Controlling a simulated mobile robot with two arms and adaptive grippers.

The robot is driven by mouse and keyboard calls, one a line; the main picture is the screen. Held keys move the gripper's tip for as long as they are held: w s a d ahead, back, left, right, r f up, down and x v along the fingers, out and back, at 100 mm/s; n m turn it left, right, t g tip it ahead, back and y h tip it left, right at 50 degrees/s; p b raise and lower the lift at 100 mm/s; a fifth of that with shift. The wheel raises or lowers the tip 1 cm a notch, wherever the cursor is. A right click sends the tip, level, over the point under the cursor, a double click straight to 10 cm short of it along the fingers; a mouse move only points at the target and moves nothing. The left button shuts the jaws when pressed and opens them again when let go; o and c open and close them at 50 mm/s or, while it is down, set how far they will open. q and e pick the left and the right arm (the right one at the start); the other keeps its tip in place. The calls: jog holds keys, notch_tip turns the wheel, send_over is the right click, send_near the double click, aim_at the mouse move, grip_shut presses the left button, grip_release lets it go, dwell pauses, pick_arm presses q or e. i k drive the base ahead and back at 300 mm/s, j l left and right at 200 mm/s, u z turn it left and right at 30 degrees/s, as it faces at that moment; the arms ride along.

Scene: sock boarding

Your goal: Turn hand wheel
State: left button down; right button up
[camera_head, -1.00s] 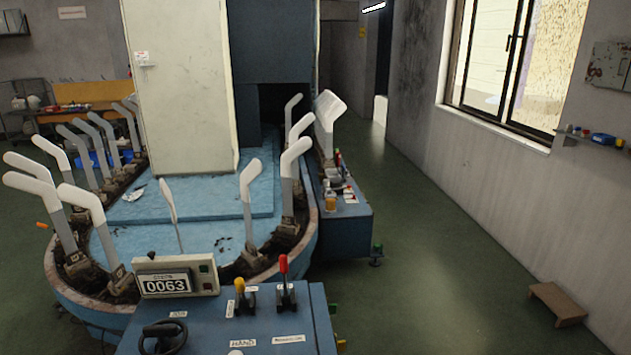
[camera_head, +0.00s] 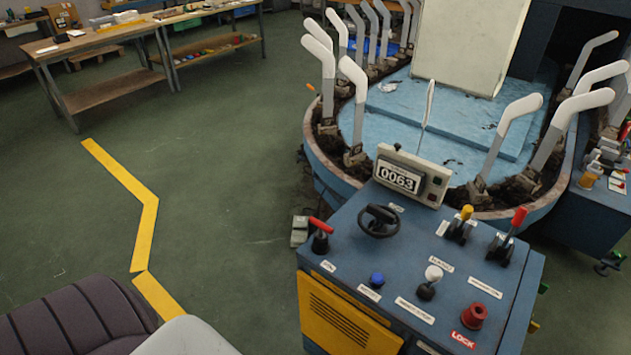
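The black hand wheel (camera_head: 379,221) sits on the left part of the blue control console's top (camera_head: 345,235), just in front of the counter box (camera_head: 411,177), which reads 0063. The wheel has a dark rim, and nothing touches it. Neither my left nor my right gripper shows in the head view.
Around the wheel are a red-handled lever (camera_head: 320,235), a yellow-knobbed lever (camera_head: 462,225), a red-knobbed lever (camera_head: 507,240), a blue button (camera_head: 377,279) and a white-knobbed lever (camera_head: 430,283). The boarding carousel (camera_head: 460,125) stands behind. Green floor (camera_head: 230,200) is open to the left.

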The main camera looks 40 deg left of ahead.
aim_at(384, 214)
jog(key=u, duration=0.7)
